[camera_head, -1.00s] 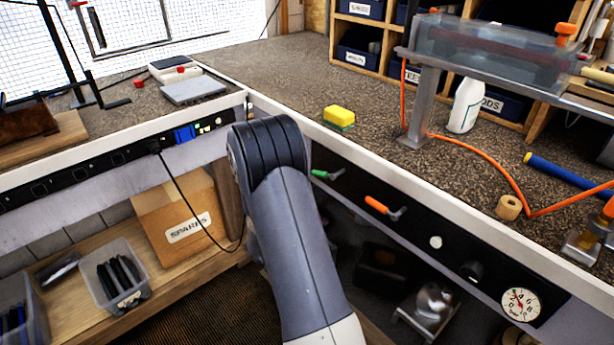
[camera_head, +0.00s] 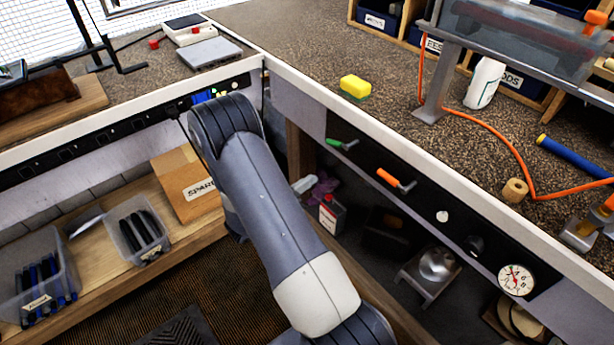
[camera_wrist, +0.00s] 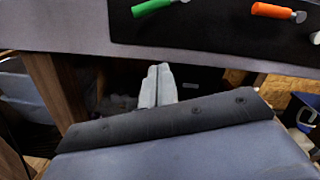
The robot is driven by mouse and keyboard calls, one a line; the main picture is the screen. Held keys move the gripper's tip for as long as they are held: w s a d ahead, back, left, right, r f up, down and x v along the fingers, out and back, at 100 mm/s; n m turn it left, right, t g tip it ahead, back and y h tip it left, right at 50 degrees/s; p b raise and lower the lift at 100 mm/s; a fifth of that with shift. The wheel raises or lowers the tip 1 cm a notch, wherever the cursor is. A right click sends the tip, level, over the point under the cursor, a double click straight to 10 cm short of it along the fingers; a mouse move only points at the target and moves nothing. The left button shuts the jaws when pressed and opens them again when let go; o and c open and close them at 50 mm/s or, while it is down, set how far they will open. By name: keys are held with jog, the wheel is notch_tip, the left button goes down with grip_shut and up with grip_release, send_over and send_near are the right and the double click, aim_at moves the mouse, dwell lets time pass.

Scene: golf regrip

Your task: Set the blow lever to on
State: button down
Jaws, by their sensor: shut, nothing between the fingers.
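Two levers sit on the black panel at the bench front: a green-handled lever (camera_head: 342,143) and an orange-handled lever (camera_head: 395,181). No label tells me which is the blow lever. In the wrist view the green lever (camera_wrist: 153,7) and the orange lever (camera_wrist: 277,12) show at the top edge. My gripper (camera_wrist: 158,72) has its two pale fingers together, with nothing between them. It appears below the panel and below the green lever in that view, touching neither lever. My gripper is not visible in the head view.
A round knob (camera_head: 474,246) and a pressure gauge (camera_head: 516,279) are farther right on the panel. A yellow sponge (camera_head: 355,86) and an orange hose (camera_head: 505,159) lie on the bench top. A red-and-white container (camera_head: 332,213) stands under the bench.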

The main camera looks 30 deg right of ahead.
aim_at(330, 143)
jog(key=w+d+r+p, duration=0.1)
jog(key=d+r, duration=0.3)
jog(key=d, duration=0.4)
jog(key=shift+w, duration=0.6)
jog(key=shift+w+r+m+g+b, duration=0.15)
jog(key=shift+w+r+m+b, duration=0.15)
jog(key=shift+m+b, duration=0.5)
jog(key=shift+w+r+m+g+b, duration=0.15)
jog(key=shift+r+m+b, duration=0.25)
jog(key=shift+m+b, duration=0.35)
jog(key=shift+w+r+m+g+b, duration=0.1)
jog(key=shift+w+r+m+b, duration=0.2)
jog(key=shift+m+b, duration=0.5)
